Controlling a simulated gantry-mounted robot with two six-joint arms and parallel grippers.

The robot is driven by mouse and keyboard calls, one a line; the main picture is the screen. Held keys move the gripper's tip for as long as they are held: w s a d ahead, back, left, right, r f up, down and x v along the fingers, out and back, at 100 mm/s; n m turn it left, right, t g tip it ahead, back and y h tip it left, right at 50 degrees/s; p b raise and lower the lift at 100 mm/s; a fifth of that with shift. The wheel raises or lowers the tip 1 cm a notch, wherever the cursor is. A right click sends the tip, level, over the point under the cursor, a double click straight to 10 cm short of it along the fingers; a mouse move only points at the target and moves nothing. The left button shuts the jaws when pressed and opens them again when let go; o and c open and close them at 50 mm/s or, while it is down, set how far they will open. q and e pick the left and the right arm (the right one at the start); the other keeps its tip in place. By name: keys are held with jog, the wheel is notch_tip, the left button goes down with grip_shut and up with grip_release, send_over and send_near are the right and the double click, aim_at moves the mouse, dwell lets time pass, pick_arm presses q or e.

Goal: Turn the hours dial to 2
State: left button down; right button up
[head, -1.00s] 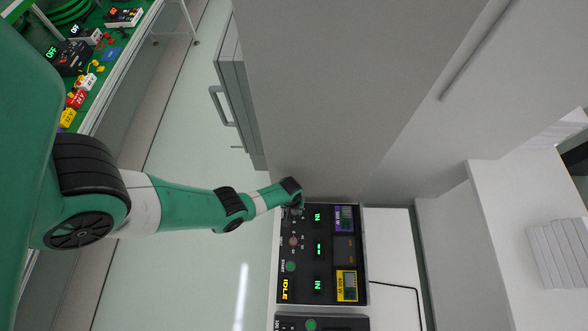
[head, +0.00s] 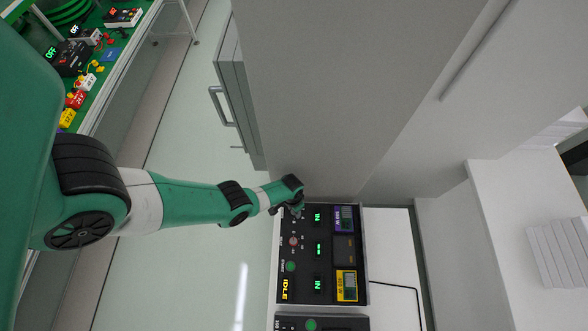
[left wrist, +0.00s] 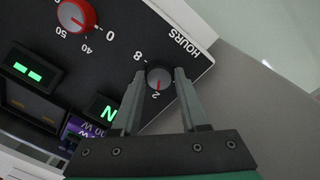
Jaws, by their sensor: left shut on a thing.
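The hours dial (left wrist: 159,77) is a small grey knob near the corner of the black panel, beside the printed word HOURS. Its red pointer line points toward the 2; an 8 is printed on the other side. My left gripper (left wrist: 159,72) is shut on this dial, one finger on each side of it. In the head view my left gripper (head: 295,208) is at the upper left corner of the control panel (head: 310,268), and the dial is mostly hidden by it. My right gripper is not in view.
A red dial (left wrist: 76,15) with 0 and 40 marks is on the same panel. Green displays (head: 318,250) and a green button (head: 291,266) lie along it. A grey cabinet wall (head: 320,90) rises right behind the panel's upper edge.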

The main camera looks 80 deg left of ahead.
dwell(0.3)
pick_arm(q)
jog(key=shift+c, duration=2.1)
grip_release()
